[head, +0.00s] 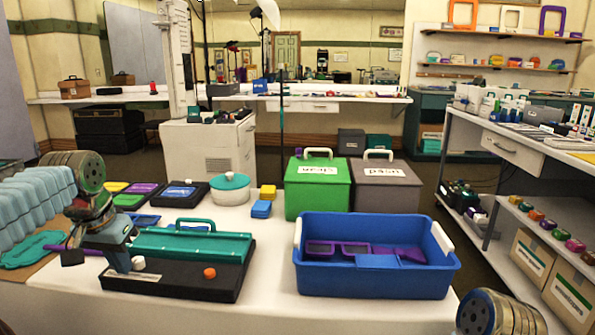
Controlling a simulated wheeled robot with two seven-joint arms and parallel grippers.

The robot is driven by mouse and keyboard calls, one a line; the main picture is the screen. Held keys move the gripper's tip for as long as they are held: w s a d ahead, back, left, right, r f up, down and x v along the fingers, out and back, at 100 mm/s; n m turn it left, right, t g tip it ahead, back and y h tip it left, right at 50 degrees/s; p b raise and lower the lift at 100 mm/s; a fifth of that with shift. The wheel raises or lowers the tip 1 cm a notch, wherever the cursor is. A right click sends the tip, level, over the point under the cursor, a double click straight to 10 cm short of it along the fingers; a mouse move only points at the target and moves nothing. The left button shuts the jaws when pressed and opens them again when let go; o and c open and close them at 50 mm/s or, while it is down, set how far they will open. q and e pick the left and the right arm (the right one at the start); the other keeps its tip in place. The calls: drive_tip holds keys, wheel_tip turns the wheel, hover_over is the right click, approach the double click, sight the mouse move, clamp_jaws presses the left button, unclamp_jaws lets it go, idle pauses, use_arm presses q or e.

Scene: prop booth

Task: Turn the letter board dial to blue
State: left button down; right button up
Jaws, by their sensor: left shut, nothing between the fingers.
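A black board-like device (175,286) with a raised teal panel (190,244) and teal handle lies at the front of the white table; I take it as the letter board, though I see no letters on it. An orange knob (209,273) sits on its front right. A small pale knob (138,263) sits on its front left. Which is the dial, and any colour marks, I cannot tell. My left gripper (121,266) is shut and empty, pointing down over the device's left end, close beside the pale knob; contact is unclear. My right gripper is out of view.
A blue bin (375,279) with purple frames stands right of the device. Green (317,190) and grey (385,195) lidded boxes stand behind it. A teal-lidded white pot (230,188) and flat cases are behind the device. Pale blue cartons (35,205) stand left.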

use_arm(q)
drive_tip(key=shift+d+r, duration=0.1)
drive_tip(key=shift+r, duration=0.2)
drive_tip(key=shift+s, duration=0.2)
drive_tip(key=p+v, duration=0.2)
drive_tip(key=w+p+v, duration=0.1)
drive_tip(key=p+v, duration=0.1)
drive_tip(key=shift+r, duration=0.6)
drive_tip(key=shift+s+r, duration=0.1)
drive_tip(key=shift+r, duration=0.2)
